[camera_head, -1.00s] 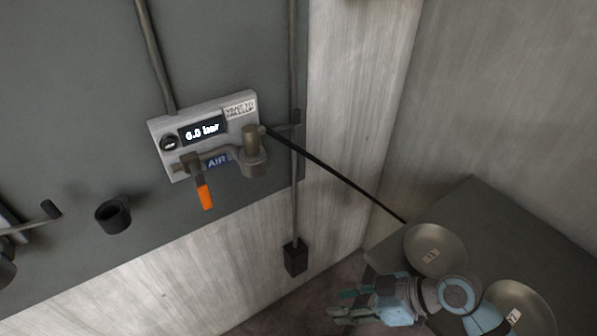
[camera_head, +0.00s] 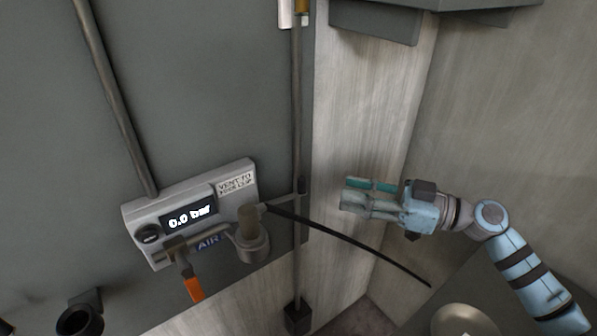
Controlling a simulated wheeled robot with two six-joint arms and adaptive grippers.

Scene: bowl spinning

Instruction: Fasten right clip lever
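My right gripper (camera_head: 345,195) is held in the air in front of the pale wall panel, right of the vertical rod. Its teal fingers point left and look parted, with nothing between them. No part that I can clearly name as the right clip lever shows. A white and brass-coloured piece (camera_head: 293,14) is cut off at the top edge beside that rod. My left gripper is not in view.
A grey air panel (camera_head: 158,207) reads 0.0 bar and has an orange-handled lever (camera_head: 193,289). A thin black hose or rod (camera_head: 350,241) runs from it below my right gripper. A bowl (camera_head: 463,322) lies at lower right. A dark box-like edge (camera_head: 375,20) hangs at the top.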

